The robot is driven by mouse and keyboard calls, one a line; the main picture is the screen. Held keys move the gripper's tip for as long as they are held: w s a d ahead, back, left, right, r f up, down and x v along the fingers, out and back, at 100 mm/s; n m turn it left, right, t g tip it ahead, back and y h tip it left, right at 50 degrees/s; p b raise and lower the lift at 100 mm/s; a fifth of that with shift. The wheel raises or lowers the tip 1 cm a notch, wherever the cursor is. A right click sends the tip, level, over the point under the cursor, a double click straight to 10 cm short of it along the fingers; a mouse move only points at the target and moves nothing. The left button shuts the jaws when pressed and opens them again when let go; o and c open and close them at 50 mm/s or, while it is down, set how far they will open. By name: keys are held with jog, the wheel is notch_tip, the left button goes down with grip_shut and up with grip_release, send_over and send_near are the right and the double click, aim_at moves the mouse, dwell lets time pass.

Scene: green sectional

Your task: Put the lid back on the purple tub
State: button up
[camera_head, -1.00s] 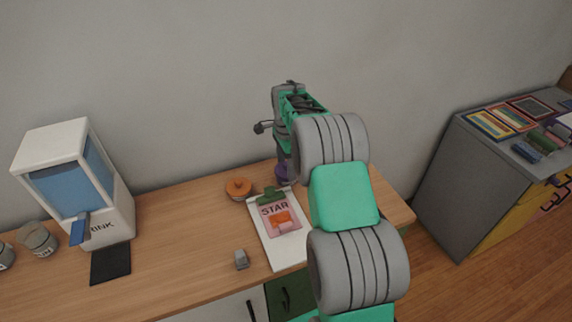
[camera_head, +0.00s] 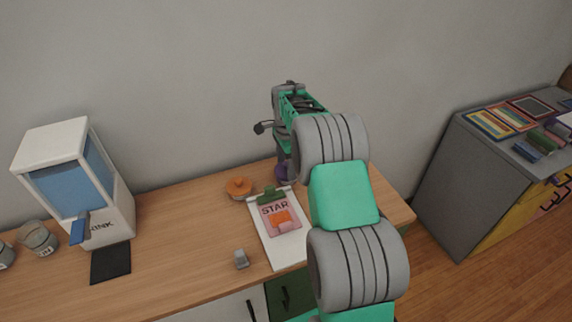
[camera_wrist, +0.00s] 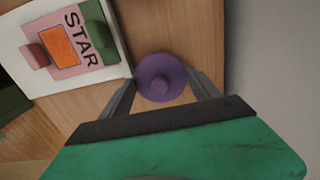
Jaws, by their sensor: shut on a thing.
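A purple round lid with a knob (camera_wrist: 158,78) shows in the wrist view between the fingertips of my gripper (camera_wrist: 161,80). The gripper is shut on it, one finger at each side. In the head view a purple piece (camera_head: 282,172) shows at the back of the wooden counter, below my wrist and partly behind my arm. I cannot tell there whether it is the lid or the tub. The tub's body is not clearly visible, and I cannot tell whether the lid touches it.
A clipboard marked STAR (camera_head: 277,228) lies just left of my arm. An orange lidded pot (camera_head: 238,188) stands behind it, left. A small grey object (camera_head: 241,259) is near the front edge. A drink dispenser (camera_head: 75,185) stands left. The wall is close behind.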

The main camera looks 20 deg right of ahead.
dwell(0.3)
jog(key=o, duration=1.4)
jog(key=shift+o, duration=0.3)
jog(key=shift+r+p, duration=2.2)
jog(key=shift+r, duration=1.3)
grip_shut()
